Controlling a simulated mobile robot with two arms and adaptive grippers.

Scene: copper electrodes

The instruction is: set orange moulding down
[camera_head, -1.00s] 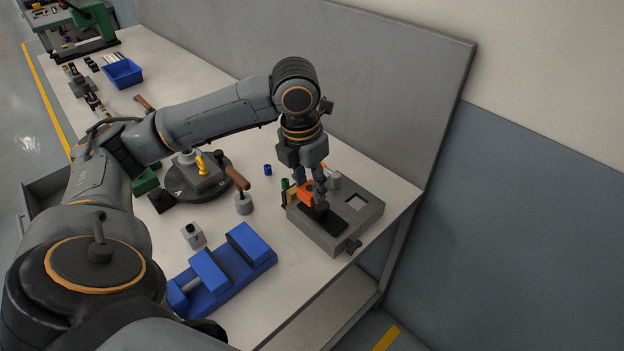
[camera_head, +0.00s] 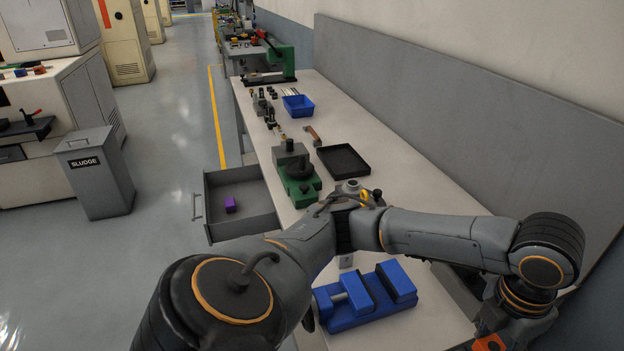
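The orange moulding (camera_head: 489,343) shows only in part at the bottom edge of the picture, right of the blue vise. My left arm comes in from the lower left, and its gripper (camera_head: 499,330) is bent down beside the moulding. The fingertips are cut off by the frame, so I cannot see whether they are closed on the moulding or what lies under it. My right gripper is not in view.
The blue vise (camera_head: 348,312) stands on the bench (camera_head: 400,160) below my forearm. A black tray (camera_head: 343,160), a green machine (camera_head: 298,183) and a blue bin (camera_head: 298,106) lie farther back. An open drawer (camera_head: 262,222) holds a purple block (camera_head: 230,205). The bench's right middle is clear.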

